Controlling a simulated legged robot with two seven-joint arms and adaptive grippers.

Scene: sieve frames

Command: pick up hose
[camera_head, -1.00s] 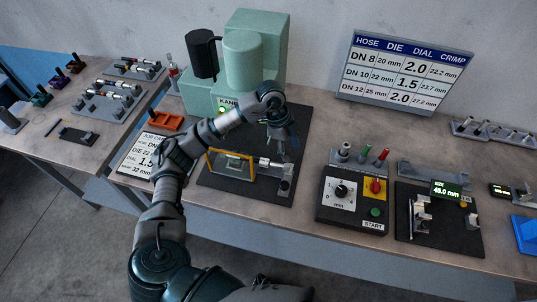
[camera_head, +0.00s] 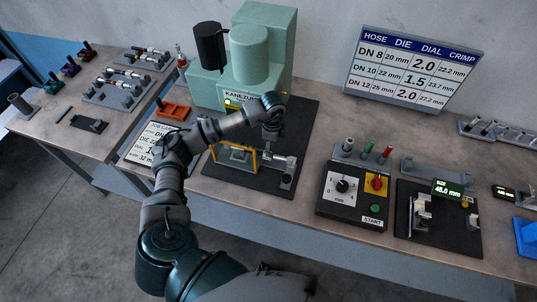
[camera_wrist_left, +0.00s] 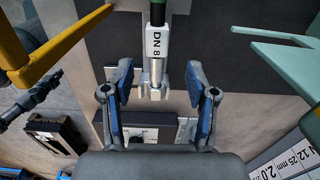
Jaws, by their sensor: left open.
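The hose labelled DN 8 (camera_wrist_left: 155,45) shows in the left wrist view, with a white label, a green band, a dark upper part and a silver end fitting. In the head view, the silver end (camera_head: 277,163) lies just right of the press's yellow frame; the rest is hard to make out. My left gripper (camera_head: 270,136) is over the press's mat. In the wrist view my left gripper (camera_wrist_left: 160,68) is open, with its blue-padded fingers apart on either side of the hose's line. Contact is not visible. My right gripper is out of view.
The green press (camera_head: 213,88) and its yellow frame (camera_head: 253,160) stand close beside the gripper. A control box (camera_head: 352,200) and a measuring station (camera_head: 438,220) are to the right. A hose rack (camera_head: 112,97) is on the left table.

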